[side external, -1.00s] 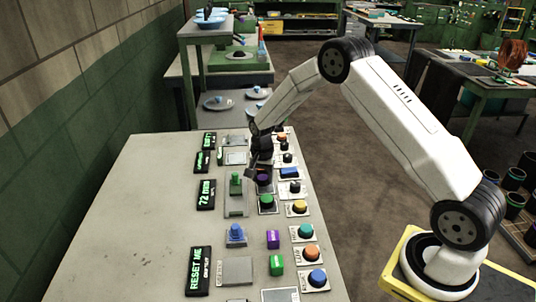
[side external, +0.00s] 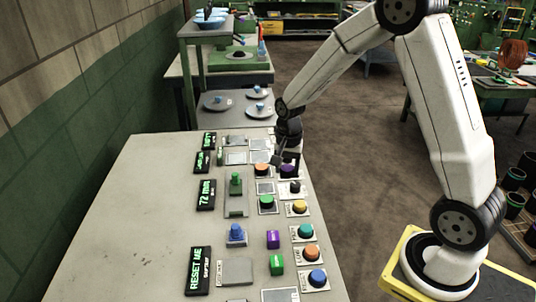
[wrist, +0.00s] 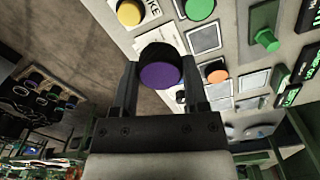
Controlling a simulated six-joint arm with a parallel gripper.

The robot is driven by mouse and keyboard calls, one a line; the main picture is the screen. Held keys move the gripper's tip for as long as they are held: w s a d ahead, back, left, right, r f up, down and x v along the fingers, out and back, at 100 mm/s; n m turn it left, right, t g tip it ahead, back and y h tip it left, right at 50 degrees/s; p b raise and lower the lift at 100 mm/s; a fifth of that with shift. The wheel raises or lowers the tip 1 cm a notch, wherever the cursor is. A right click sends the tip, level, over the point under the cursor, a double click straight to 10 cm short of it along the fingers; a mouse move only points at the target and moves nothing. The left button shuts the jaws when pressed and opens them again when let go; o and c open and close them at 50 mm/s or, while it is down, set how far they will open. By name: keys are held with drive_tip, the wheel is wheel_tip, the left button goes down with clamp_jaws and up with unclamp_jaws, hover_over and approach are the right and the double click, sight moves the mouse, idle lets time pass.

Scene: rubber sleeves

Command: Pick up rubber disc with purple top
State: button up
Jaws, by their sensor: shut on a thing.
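The rubber disc with the purple top (wrist: 161,74) sits between the two fingers of my gripper (wrist: 162,88) in the wrist view. The fingers are shut on its sides. In the side view, the purple disc (side external: 288,170) shows just below my gripper (side external: 286,158), over the right part of the panel table. Whether its underside touches anything is hidden.
The grey table (side external: 130,220) carries rows of coloured buttons. An orange one (side external: 262,170) is left of the disc, and a green one (side external: 266,202) and a yellow one (side external: 298,207) are nearer. The table's left part is clear. Green-lit displays (side external: 206,195) line the middle.

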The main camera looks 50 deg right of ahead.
drive_tip(key=shift+s+a+r, duration=0.1)
drive_tip(key=shift+s+r, duration=0.15)
drive_tip(key=shift+s, duration=0.35)
drive_tip(key=shift+s+a+r, duration=0.1)
drive_tip(key=shift+s+r, duration=0.2)
drive_tip(key=shift+s, duration=0.25)
drive_tip(key=shift+s+a+r, duration=0.1)
drive_tip(key=shift+s+r, duration=0.15)
drive_tip(key=shift+s, duration=0.35)
drive_tip(key=shift+a, duration=0.1)
